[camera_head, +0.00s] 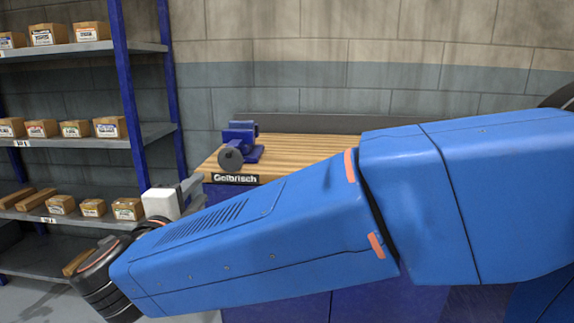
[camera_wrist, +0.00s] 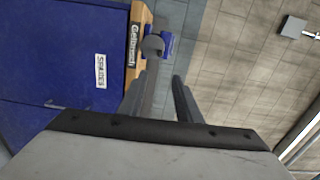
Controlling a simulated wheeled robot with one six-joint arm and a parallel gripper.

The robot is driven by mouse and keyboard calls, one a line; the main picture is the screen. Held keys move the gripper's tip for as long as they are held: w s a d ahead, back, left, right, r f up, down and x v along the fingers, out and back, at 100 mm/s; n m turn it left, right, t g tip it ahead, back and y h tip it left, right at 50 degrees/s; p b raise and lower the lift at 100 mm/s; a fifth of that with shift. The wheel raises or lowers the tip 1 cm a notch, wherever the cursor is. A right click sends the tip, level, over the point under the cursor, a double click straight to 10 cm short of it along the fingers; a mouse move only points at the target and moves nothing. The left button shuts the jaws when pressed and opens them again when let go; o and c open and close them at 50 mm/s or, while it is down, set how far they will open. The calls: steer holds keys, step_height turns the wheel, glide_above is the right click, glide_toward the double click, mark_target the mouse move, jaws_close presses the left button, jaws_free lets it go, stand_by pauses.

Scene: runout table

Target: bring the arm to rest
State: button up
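My gripper (camera_wrist: 161,76) shows in the wrist view with its two grey fingers apart and nothing visible between them. In the head view my gripper (camera_head: 194,189) shows partly behind my blue arm, left of the bench and in front of the shelves. My arm is stretched from the right edge across the picture to the lower left. The fingers appear clear of the bench.
A wooden-topped workbench (camera_head: 315,150) marked "Gelbrisch" stands behind my arm, with a blue vise (camera_head: 240,140) at its left corner. Its blue cabinet (camera_wrist: 55,60) carries a "SPARES" label. Shelving (camera_head: 75,136) with several cardboard boxes stands left.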

steer(key=w+d+r+n+y, duration=0.4)
steer(key=w+d+n+y, duration=0.15)
steer(key=w+d, duration=0.2)
steer(key=d+f+n+g+y, duration=0.2)
steer(key=d+n+g+y, duration=0.1)
steer(key=d+n, duration=0.45)
steer(key=s+d+f+n+g+h, duration=0.2)
steer(key=s+d+f, duration=0.5)
steer(key=d, duration=0.4)
steer(key=s+d+f+n+g+h, duration=0.1)
steer(key=s+d+f+g+h, duration=0.2)
steer(key=s+d+f, duration=0.5)
steer(key=s+d+f+n+g+h, duration=0.2)
steer(key=s+d+f+g, duration=0.3)
steer(key=d, duration=0.9)
steer(key=s+f, duration=0.3)
steer(key=s, duration=0.2)
steer(key=shift+n, duration=0.3)
steer(key=shift+w, duration=0.1)
